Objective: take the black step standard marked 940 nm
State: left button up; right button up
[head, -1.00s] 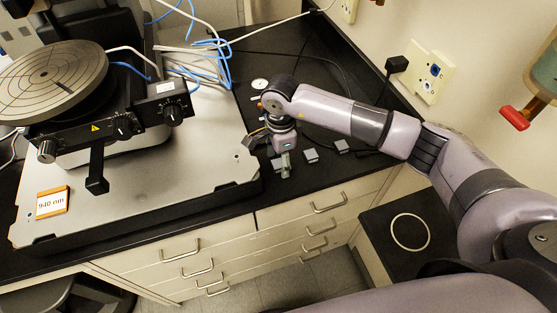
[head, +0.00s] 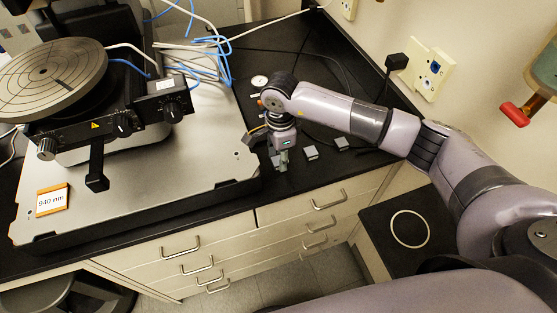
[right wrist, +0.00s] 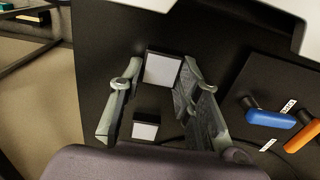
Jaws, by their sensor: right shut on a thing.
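Small dark blocks with light grey tops stand in a row on the black bench in the head view, one in the middle (head: 311,152) and one at the right (head: 342,143). The left one (head: 277,162) is at my right gripper (head: 284,166). In the right wrist view, my right gripper (right wrist: 160,88) is shut on a dark block with a pale grey top (right wrist: 162,68), between its fingertips. Another such block (right wrist: 146,129) stands apart from it. No marking is readable on any block. An orange-edged card (head: 52,199) reads 940 nm. My left gripper is not in view.
The profiler's grey base plate (head: 150,175) lies just left of the gripper, with the round stage (head: 45,72) above it. Blue and orange handled tools (right wrist: 268,118) lie on a dark surface in the right wrist view. Drawers are below the bench edge.

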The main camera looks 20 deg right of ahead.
jog(key=shift+r, duration=0.1)
jog(key=shift+r+b, duration=0.3)
jog(key=shift+r, duration=0.3)
notch_tip(320, 180, up, 19)
jog(key=b, duration=0.4)
jog(key=shift+f+b, duration=0.15)
jog(key=shift+b, duration=0.2)
jog(key=o, duration=0.4)
grip_shut()
